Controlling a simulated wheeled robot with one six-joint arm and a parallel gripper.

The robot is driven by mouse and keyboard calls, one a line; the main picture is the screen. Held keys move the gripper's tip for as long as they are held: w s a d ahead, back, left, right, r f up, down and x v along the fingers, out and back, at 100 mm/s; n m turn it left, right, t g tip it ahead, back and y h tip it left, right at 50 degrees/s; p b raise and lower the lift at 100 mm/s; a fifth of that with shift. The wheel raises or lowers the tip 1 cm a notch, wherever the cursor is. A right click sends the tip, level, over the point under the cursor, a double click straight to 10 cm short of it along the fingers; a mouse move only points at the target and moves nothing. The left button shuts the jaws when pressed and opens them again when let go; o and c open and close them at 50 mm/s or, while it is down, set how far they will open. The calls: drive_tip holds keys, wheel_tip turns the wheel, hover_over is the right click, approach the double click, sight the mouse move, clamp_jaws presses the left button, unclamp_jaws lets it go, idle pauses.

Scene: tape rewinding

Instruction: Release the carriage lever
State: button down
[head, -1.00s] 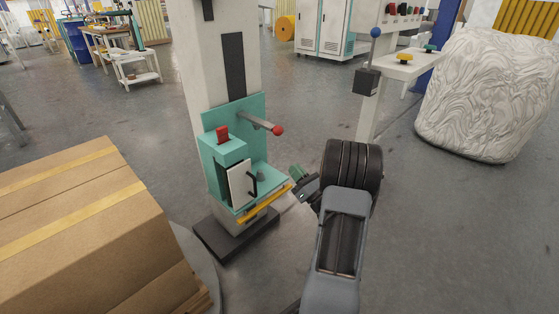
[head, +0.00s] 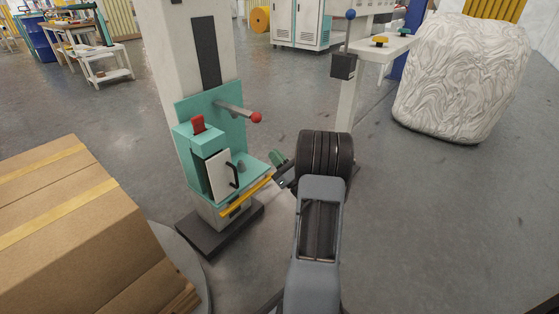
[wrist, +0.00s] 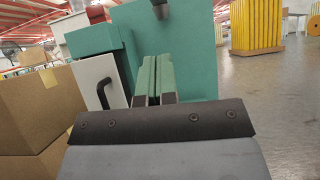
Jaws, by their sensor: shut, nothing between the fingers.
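The teal carriage (head: 221,130) is mounted on a pale column. From it a grey lever with a red ball knob (head: 256,117) sticks out to the right and slightly down. My gripper (head: 277,157) is below and a little right of the knob, apart from it, beside the carriage's lower ledge. Its green fingers are together and empty in the wrist view (wrist: 153,66). There the teal plate (wrist: 192,50) rises behind the fingers. A grey rounded part, perhaps the lever's base, shows at the top edge; the red knob is not visible there.
The carriage carries a red switch (head: 198,122), a white door with a black handle (head: 234,174) and a yellow bar (head: 244,195) near my gripper. Stacked cartons (head: 85,230) stand left. A blue-ball lever (head: 350,14) stands behind right, a wrapped load (head: 460,80) beyond.

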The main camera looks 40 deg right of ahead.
drive_tip(key=w+r+b, duration=0.1)
drive_tip(key=w+r, duration=0.4)
drive_tip(key=r, duration=0.2)
drive_tip(key=shift+w+a, duration=0.3)
drive_tip(key=shift+a, duration=0.1)
drive_tip(key=shift+r, duration=0.1)
